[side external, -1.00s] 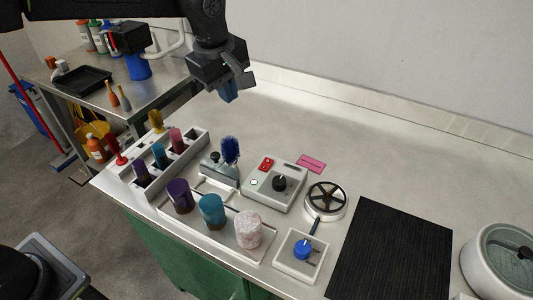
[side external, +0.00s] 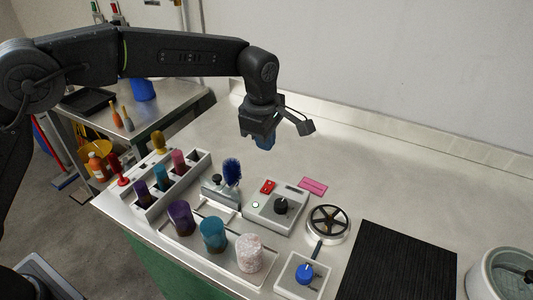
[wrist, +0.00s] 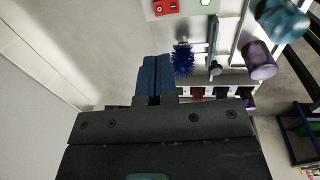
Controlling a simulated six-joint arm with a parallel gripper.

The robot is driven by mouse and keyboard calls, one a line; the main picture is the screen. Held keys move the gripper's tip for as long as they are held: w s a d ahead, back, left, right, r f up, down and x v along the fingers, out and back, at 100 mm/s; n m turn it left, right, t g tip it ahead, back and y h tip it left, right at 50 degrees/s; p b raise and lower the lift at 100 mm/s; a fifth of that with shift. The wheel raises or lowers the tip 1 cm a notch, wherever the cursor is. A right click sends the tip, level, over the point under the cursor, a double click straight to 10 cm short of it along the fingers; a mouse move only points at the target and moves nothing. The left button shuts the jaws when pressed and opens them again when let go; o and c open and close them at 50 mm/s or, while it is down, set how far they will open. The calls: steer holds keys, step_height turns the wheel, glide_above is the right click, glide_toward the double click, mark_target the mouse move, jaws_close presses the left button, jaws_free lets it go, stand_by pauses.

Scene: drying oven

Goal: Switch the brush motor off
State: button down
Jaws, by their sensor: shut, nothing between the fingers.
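A grey control box (side external: 276,210) stands on the bench with a red rocker switch (side external: 268,187), a black knob (side external: 281,205) and a small pale green lamp (side external: 255,205). The red switch also shows at the top of the wrist view (wrist: 165,7), with the lit green lamp (wrist: 205,2) beside it. A blue bristle brush (side external: 232,172) stands upright in a grey mount left of the box; it also shows in the wrist view (wrist: 183,60). My gripper (side external: 265,143) is shut and empty, its blue fingers pointing down above and behind the box, clear of it.
Left are a rack (side external: 155,190) of coloured pieces and a tray (side external: 190,238) with three cylinders.

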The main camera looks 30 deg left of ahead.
mark_target(266, 187)
steer(key=f, duration=0.4)
steer(key=w+f, duration=0.1)
steer(key=f, duration=0.7)
steer(key=shift+w+f, duration=0.25)
steer(key=shift+f, duration=0.05)
steer(key=shift+w+f, duration=0.1)
steer(key=shift+f, duration=0.2)
steer(key=shift+s+r, duration=0.1)
steer(key=shift+s, duration=0.8)
steer(key=shift+w+r, duration=0.1)
steer(key=shift+r, duration=0.05)
step_height(266, 187, up, 14)
steer(key=s, duration=0.1)
steer(key=shift+s, duration=0.4)
